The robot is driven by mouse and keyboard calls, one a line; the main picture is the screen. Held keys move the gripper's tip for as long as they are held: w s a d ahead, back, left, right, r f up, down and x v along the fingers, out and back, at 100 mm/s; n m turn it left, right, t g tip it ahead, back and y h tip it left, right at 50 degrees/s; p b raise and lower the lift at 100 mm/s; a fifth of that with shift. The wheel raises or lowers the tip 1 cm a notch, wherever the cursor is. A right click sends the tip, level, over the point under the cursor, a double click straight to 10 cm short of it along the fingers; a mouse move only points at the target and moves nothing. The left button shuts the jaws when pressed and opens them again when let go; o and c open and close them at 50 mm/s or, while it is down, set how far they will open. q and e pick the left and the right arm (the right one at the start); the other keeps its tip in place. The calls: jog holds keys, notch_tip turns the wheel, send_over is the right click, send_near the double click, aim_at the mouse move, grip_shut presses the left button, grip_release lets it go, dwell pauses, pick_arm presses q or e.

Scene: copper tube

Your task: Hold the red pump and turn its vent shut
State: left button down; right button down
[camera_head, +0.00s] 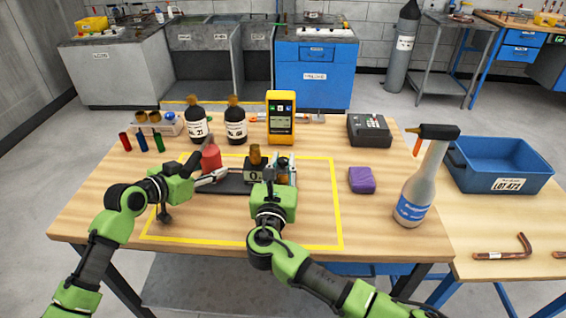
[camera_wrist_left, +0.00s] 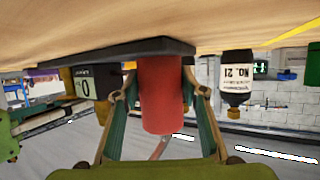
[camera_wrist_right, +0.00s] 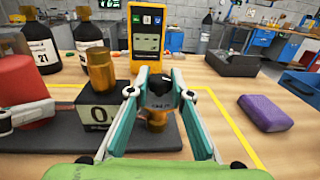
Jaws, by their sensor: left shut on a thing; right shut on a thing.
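The red pump (camera_head: 211,159) is a red cylinder on a dark base plate (camera_head: 233,185) inside the yellow outline. In the left wrist view its red body (camera_wrist_left: 163,95) lies between my left fingers. My left gripper (camera_head: 220,174) is shut on it. A dark block marked 0 (camera_wrist_right: 97,113) with a brass cylinder (camera_wrist_right: 100,70) on top stands on the same plate. To its right is a brass fitting (camera_wrist_right: 156,121) with a grey labelled part (camera_wrist_right: 157,92) above it, which I take for the vent. My right gripper (camera_wrist_right: 159,78) is shut on this part; the fingers partly hide it.
Two dark bottles (camera_head: 195,124) and a yellow meter (camera_head: 281,118) stand behind the plate. A purple block (camera_head: 362,180), a spray bottle (camera_head: 415,190) and a grey device (camera_head: 368,130) are to the right. Coloured tubes (camera_head: 141,140) stand at the left. The front of the outlined area is mostly clear.

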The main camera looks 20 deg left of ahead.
jog(key=shift+a+m+h, duration=0.1)
jog(key=shift+m+h, duration=0.3)
jog(key=shift+h, duration=0.3)
jog(key=c, duration=1.8)
grip_release()
jog(key=s, duration=1.2)
jog(key=shift+d, duration=0.4)
